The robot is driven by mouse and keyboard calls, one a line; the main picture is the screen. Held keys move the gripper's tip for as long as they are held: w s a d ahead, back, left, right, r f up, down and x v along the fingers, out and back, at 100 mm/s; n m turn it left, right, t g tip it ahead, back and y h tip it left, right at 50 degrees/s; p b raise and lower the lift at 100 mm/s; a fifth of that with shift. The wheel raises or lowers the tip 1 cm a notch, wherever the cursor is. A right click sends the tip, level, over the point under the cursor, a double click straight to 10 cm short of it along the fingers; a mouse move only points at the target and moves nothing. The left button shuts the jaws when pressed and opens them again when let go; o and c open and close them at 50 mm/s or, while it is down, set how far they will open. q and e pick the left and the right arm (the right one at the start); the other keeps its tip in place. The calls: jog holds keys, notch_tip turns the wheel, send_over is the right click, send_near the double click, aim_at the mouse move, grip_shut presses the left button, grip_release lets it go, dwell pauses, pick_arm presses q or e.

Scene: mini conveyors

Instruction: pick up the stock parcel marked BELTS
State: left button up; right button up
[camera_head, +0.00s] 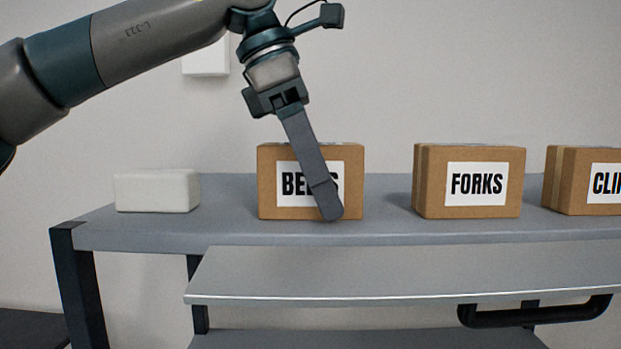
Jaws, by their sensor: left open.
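The brown cardboard parcel (270,205) with a white label stands upright on the grey table top. Its label reads BE and S, with the middle letters hidden behind my left gripper. My left gripper (329,213) comes down from above, tilted, its fingertips in front of the parcel's label near the lower right of the front face. Only one finger shows clearly, as the gripper is seen side-on; it is open and holds nothing that I can see. I cannot tell whether it touches the parcel. My right gripper is not in view.
A parcel marked FORKS (430,190) stands to the right, and a partly cut-off parcel marked CLI (570,190) beyond it. A white block (157,191) lies at the left. A grey shelf (400,275) with a black handle (535,314) juts out below the table top.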

aim_at(325, 144)
pick_arm(q)
jog(key=shift+f, duration=0.15)
jog(key=shift+c, duration=0.3)
jog(key=c, duration=1.3)
jog(key=shift+o, duration=0.2)
jog(key=shift+r, duration=0.2)
jog(key=shift+r+b, duration=0.65)
jog(key=shift+r, duration=0.3)
jog(key=shift+s+d+r+b, duration=0.15)
jog(key=shift+r+b, duration=0.1)
jog(key=shift+r, duration=0.3)
jog(key=shift+w+d+r+b, duration=0.1)
jog(key=shift+r+b, duration=0.1)
jog(key=shift+r, duration=0.3)
jog(key=s+d+r+b, duration=0.1)
jog(key=s+d+r, duration=0.4)
jog(key=d+r, duration=0.2)
jog(key=d, duration=0.2)
jog(key=shift+s+d, duration=0.35)
jog(key=shift+s, duration=0.05)
